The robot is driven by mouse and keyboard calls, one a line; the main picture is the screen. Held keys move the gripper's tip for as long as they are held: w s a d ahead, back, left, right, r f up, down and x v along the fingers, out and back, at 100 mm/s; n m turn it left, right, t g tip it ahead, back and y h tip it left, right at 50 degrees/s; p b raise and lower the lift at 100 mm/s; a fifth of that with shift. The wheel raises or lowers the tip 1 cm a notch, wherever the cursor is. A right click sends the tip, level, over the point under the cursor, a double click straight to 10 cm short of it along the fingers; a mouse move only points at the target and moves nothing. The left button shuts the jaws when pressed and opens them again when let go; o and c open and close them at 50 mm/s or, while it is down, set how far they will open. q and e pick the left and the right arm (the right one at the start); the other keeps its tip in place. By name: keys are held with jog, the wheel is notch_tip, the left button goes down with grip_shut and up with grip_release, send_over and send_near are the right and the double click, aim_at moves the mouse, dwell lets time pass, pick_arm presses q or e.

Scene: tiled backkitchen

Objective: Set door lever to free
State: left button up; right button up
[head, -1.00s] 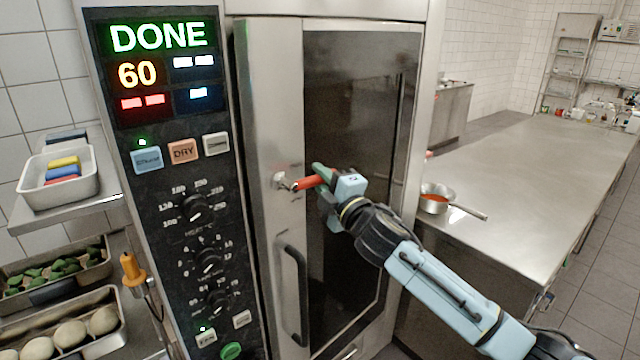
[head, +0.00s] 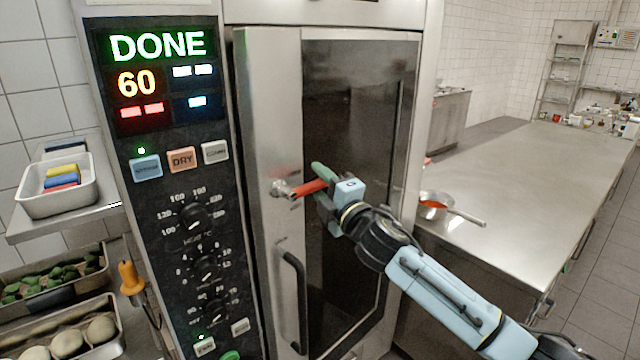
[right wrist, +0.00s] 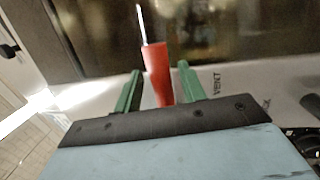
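The door lever (head: 309,188) is a red handle on a metal pivot at the left edge of the oven door (head: 268,130). It points right, its outer end slightly raised in the head view. My right gripper (head: 322,186) is at the lever's outer end. In the right wrist view, the red lever (right wrist: 157,72) stands between the two green fingers (right wrist: 160,90) of my gripper, with a visible gap on each side. The fingers are open around it. Part of the lever's end is hidden by the gripper in the head view. My left gripper is out of view.
A vertical door handle (head: 293,300) is below the lever. The control panel (head: 170,130) at left reads DONE and 60. A steel counter (head: 540,180) with a saucepan (head: 433,206) stands at right. Lettering including "VENT" (right wrist: 216,84) shows beside the fingers.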

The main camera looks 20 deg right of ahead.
jog(key=b+v, duration=0.3)
jog(key=v, duration=1)
jog(key=shift+s, duration=0.2)
jog(key=shift+f, duration=0.1)
